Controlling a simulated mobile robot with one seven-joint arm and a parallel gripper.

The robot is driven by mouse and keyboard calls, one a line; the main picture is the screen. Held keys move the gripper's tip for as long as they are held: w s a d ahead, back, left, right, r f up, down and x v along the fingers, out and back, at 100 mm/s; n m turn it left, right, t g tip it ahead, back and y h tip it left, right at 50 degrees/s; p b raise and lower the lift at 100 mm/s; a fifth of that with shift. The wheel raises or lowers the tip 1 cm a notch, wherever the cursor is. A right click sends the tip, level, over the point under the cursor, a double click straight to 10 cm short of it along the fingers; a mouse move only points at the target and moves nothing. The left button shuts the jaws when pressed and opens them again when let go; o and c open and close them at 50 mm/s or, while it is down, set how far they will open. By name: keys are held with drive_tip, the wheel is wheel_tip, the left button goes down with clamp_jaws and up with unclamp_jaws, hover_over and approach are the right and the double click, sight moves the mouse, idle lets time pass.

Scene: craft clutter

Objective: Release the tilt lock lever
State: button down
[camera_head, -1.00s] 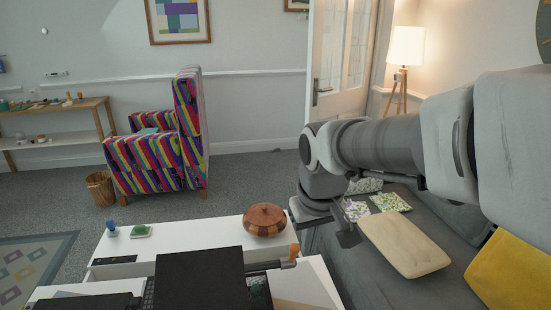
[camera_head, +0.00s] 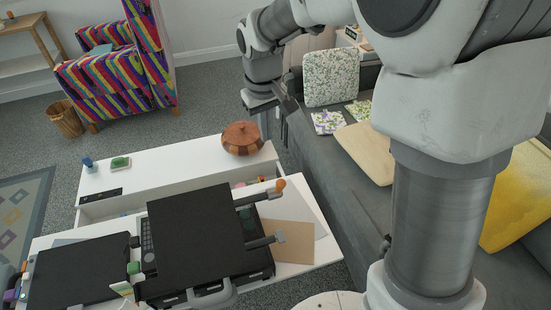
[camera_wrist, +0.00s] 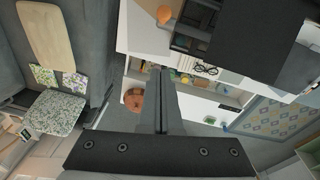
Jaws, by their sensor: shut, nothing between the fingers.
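A dark bar with an orange knob (camera_head: 280,184) at its end sticks out to the right from a black device with a flat panel (camera_head: 195,245); it looks like the tilt lock lever. The knob also shows at the top of the wrist view (camera_wrist: 164,14). My gripper (camera_head: 289,106) is up and right of the lever in the head view, beyond the wooden bowl and well apart from the knob. In the wrist view, my gripper (camera_wrist: 160,72) is shut and empty, its fingers pointing towards the table.
The device stands on a white table (camera_head: 180,165) with an open drawer compartment. A round wooden bowl (camera_head: 242,138) sits at the table's far right corner. A grey sofa (camera_head: 325,165) with cushions runs along the right.

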hover_over(276, 189)
drive_tip(key=w+a, duration=0.2)
drive_tip(key=w, duration=0.4)
wheel_tip(276, 189, down, 10)
drive_tip(key=s, duration=0.1)
drive_tip(key=s+d, duration=0.1)
drive_tip(key=f, duration=0.1)
drive_tip(key=shift+s+d, duration=0.25)
drive_tip(key=shift+s, duration=0.15)
drive_tip(key=shift+s+d+f, duration=0.15)
drive_tip(key=shift+s+d, duration=0.05)
drive_tip(key=shift+s, duration=0.2)
drive_tip(key=shift+f+b, duration=0.1)
drive_tip(key=shift+b, duration=0.4)
drive_tip(key=shift+s, duration=0.1)
drive_tip(key=shift+s, duration=0.1)
drive_tip(key=shift+d+t+b, duration=0.1)
drive_tip(key=shift+t+b, duration=0.2)
